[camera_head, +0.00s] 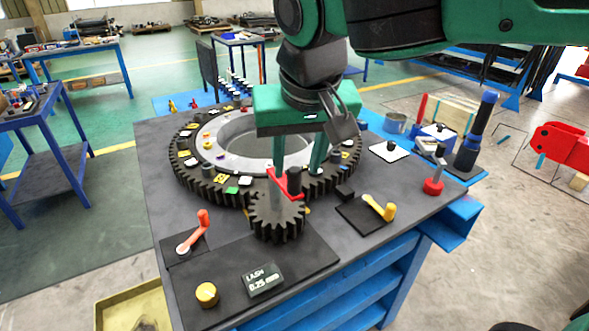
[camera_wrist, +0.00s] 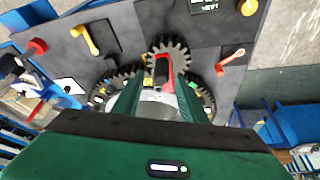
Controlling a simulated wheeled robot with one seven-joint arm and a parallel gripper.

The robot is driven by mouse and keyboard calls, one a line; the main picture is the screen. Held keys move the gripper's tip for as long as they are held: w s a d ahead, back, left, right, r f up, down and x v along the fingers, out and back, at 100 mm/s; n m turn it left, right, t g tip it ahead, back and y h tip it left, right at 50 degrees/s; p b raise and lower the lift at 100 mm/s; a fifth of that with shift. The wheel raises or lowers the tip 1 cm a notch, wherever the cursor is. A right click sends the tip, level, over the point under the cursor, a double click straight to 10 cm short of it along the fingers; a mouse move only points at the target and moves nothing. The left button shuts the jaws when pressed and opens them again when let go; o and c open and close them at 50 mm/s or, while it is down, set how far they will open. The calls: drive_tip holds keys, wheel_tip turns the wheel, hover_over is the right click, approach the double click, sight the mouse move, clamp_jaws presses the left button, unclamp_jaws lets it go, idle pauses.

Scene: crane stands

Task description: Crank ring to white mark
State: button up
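The large dark toothed ring (camera_head: 205,188) lies flat on the grey bench top around a pale metal hub, with yellow, white and green marks on its upper face. A white mark (camera_head: 245,181) shows on its near side, beside a green one (camera_head: 232,190). A small dark pinion gear (camera_head: 278,222) sits at the ring's near edge. It carries a red crank arm (camera_head: 285,184) with an upright black handle (camera_head: 295,179). My gripper (camera_head: 297,172) points down over the crank, its green fingers apart on either side of the handle. The wrist view shows the red arm (camera_wrist: 163,68) between the fingers.
An orange lever (camera_head: 195,230) and a yellow knob (camera_head: 207,294) are at front left, by a small display (camera_head: 263,280) reading LASH 0.25 mm. A yellow crank lever (camera_head: 380,207) is right of the pinion.

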drive_tip(key=v, duration=0.7)
drive_tip(key=shift+d, duration=0.1)
